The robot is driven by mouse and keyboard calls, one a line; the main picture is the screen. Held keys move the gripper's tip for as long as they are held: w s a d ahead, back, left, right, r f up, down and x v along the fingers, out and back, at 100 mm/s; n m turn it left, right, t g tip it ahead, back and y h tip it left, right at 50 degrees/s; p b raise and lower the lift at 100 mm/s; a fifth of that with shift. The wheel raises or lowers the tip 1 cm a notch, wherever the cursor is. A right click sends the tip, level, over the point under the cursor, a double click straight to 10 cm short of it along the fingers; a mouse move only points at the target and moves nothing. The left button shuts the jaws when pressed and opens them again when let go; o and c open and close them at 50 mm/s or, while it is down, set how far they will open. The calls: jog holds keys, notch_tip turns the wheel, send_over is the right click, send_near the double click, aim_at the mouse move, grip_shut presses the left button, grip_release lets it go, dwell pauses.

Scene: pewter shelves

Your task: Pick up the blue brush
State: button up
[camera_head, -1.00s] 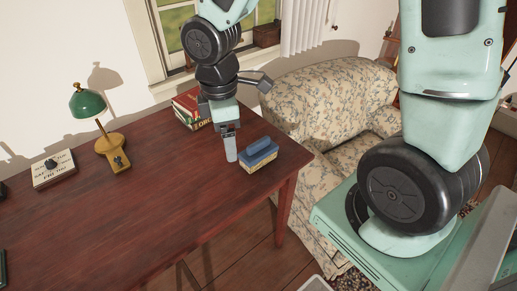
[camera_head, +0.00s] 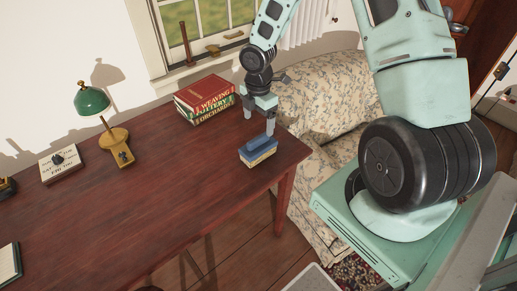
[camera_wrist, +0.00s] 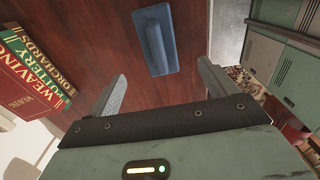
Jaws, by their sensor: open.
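The blue brush (camera_head: 258,145) lies on the dark red wooden table near its right end, with its blue handle up and a pale yellowish band below. In the wrist view the blue brush (camera_wrist: 156,42) shows from above, ahead of the fingertips and roughly between their lines. My gripper (camera_head: 259,125) is open and empty, pointing down just above and behind the brush. Its two fingers also frame the wrist view (camera_wrist: 164,75), with bare table between them. Whether a finger touches the brush cannot be told from the head view.
A stack of books (camera_head: 205,99) stands left of my gripper; it also shows in the wrist view (camera_wrist: 32,75). A green lamp (camera_head: 92,101) and a small white box (camera_head: 60,164) are farther left. A floral sofa (camera_head: 318,100) adjoins the table's right end. The table's middle is clear.

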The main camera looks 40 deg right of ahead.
aim_at(258, 137)
notch_tip(258, 137, down, 11)
jog(key=shift+w+d+r+p, duration=0.1)
jog(key=shift+w+r+p, duration=0.1)
jog(key=shift+p, duration=0.3)
jog(key=c, duration=1.2)
jog(key=shift+r, duration=0.1)
notch_tip(258, 137, up, 10)
jog(key=shift+f, duration=0.1)
jog(key=o, duration=0.5)
jog(key=c, duration=0.3)
